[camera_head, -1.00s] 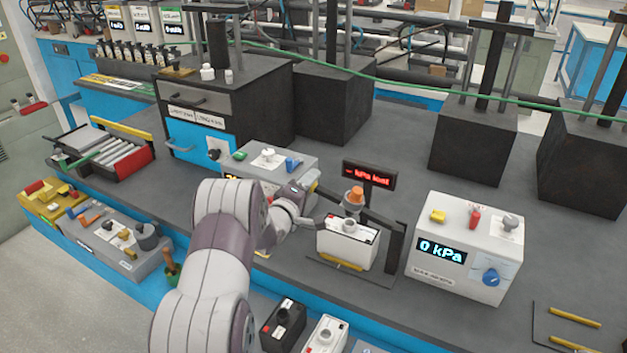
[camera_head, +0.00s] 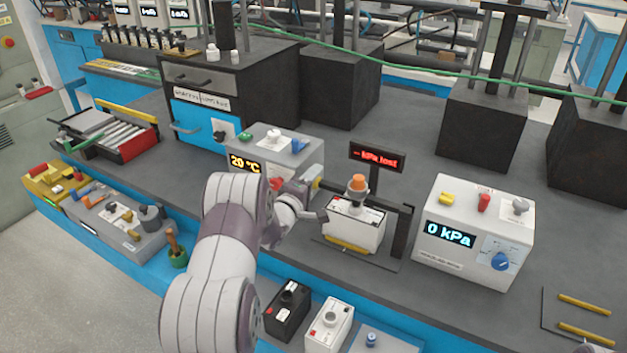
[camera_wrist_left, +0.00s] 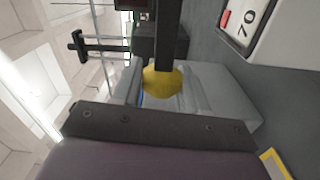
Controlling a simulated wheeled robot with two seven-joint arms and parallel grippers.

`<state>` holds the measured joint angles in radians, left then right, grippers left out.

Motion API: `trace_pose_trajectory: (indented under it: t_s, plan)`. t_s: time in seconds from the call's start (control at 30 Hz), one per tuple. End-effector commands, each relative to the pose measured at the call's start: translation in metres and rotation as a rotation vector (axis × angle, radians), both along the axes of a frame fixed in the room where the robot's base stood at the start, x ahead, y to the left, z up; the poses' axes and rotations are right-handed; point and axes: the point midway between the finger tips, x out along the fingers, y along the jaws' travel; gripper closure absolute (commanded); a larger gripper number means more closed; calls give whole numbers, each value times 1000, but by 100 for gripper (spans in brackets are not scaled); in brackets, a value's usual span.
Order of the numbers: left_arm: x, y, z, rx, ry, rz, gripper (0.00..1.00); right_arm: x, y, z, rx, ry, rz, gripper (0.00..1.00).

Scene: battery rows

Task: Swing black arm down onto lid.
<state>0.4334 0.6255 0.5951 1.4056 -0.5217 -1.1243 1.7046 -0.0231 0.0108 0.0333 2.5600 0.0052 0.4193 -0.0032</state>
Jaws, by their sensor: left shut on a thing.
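My left gripper (camera_head: 313,200) reaches in from the left beside the white battery box. It is shut on the yellow knob (camera_wrist_left: 162,82) at the free end of the black arm. In the wrist view the black bar (camera_wrist_left: 172,35) runs up from this knob. In the head view the arm (camera_head: 395,202) runs to the black post (camera_head: 402,235) on the right, behind the orange cap (camera_head: 358,183). The cap sits over the white box (camera_head: 352,230). Whether the arm touches the lid is unclear. My right gripper is not clearly visible.
A red readout (camera_head: 377,157) stands behind the white box. A white gauge box (camera_head: 470,245) reading 0 kPa stands to the right, and a grey 20 °C box (camera_head: 300,158) to the left. Black and white batteries (camera_head: 328,325) lie in front.

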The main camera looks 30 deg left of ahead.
Motion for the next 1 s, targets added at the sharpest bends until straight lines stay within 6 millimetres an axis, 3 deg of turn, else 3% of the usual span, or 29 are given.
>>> trace_pose_trajectory:
  t_s: [0.03, 0.23, 0.27, 0.3, 0.77, 0.87, 1.0]
  plan:
    - [-3, -2, -11, -4, 23, -3, 100, 0, 0, -1, 0, 0, 0, 57]
    - [-3, -3, -13, -5, 28, -3, 100, 0, 0, -1, 0, 0, 0, 57]
    - [-3, -3, -13, -6, 29, -4, 47, 0, 0, -1, 0, 0, 0, 57]
    - [-3, -3, -13, -5, 29, -4, 36, 0, 0, -1, 0, 0, 0, 57]
    - [-4, -1, -6, -3, 13, -2, 36, 0, 0, -1, 0, 0, 0, 57]
    - [-14, 0, -7, -3, 14, 0, 36, 0, 0, -2, 0, 0, 0, 57]
    - [-42, 1, -7, -4, 14, 2, 36, 0, 0, -6, 0, 0, 0, 57]
